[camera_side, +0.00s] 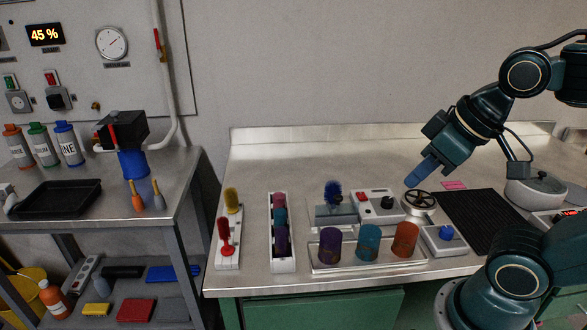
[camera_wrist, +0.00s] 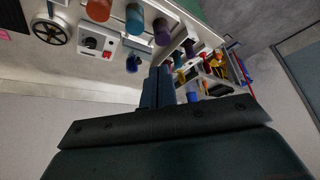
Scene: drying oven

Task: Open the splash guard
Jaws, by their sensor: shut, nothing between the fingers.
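No part is clearly recognisable as the splash guard. A low, clear-looking panel (camera_side: 322,215) stands on the bench behind the cylinders, with a blue bristly object (camera_side: 333,192) at it; it may be the guard, but I cannot tell. My gripper (camera_side: 412,182) is above the back of the bench, right of that panel and just above the spoked handwheel (camera_side: 419,199). Its blue fingers point down and left. In the wrist view its fingers (camera_wrist: 157,88) are together and empty. The handwheel also shows there (camera_wrist: 52,31), at the upper left.
Purple (camera_side: 330,243), teal (camera_side: 368,241) and orange (camera_side: 405,239) cylinders stand in a clear-walled tray (camera_side: 370,267). A white switch box (camera_side: 380,206) is beside the handwheel. A black ribbed mat (camera_side: 482,218) lies to the right.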

